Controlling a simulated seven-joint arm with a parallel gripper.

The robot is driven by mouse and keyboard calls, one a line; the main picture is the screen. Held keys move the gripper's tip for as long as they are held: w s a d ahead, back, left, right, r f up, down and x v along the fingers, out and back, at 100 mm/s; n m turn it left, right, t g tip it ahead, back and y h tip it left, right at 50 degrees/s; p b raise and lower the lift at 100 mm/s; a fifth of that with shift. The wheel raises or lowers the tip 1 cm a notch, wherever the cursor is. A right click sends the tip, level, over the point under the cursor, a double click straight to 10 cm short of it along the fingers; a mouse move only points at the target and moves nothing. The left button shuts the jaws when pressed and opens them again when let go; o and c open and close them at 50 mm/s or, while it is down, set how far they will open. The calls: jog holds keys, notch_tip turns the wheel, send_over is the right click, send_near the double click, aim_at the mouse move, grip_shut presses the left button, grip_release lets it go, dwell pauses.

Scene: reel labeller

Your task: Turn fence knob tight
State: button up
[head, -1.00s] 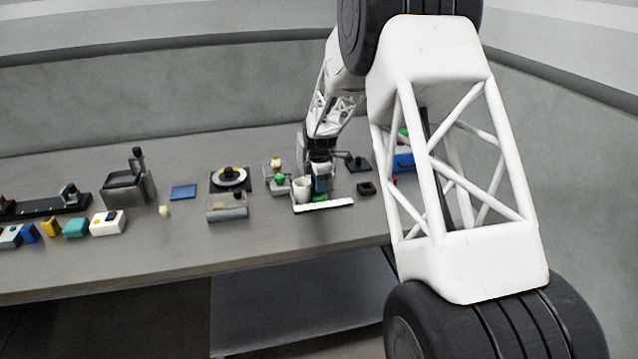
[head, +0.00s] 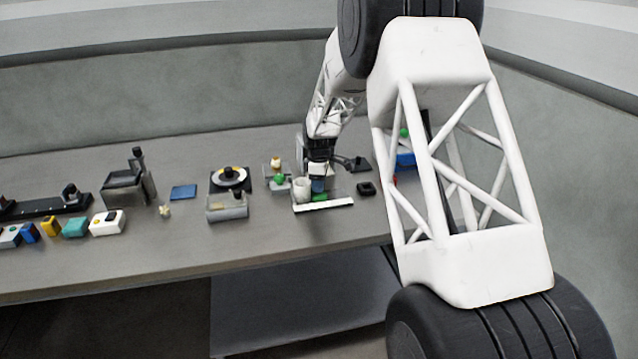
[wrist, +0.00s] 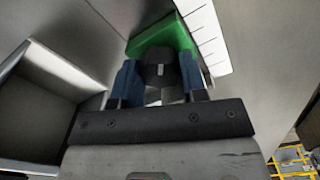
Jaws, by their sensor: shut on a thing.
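The fence is a green block (wrist: 172,38) beside a white marked strip in the wrist view. A dark knob (wrist: 160,68) stands on it, with a light line on its top. My gripper (wrist: 160,80) has blue fingertips, one on each side of the knob, and is shut on it. In the head view my gripper (head: 318,185) is low over the green fence (head: 320,197), just behind the white strip (head: 323,205). The knob is hidden there by the fingers.
A small dark square part (head: 366,188) lies to the right. The front table edge is clear.

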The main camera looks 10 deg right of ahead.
jog(key=o, duration=0.9)
jog(key=shift+r, duration=0.15)
jog(key=shift+r, duration=3.75)
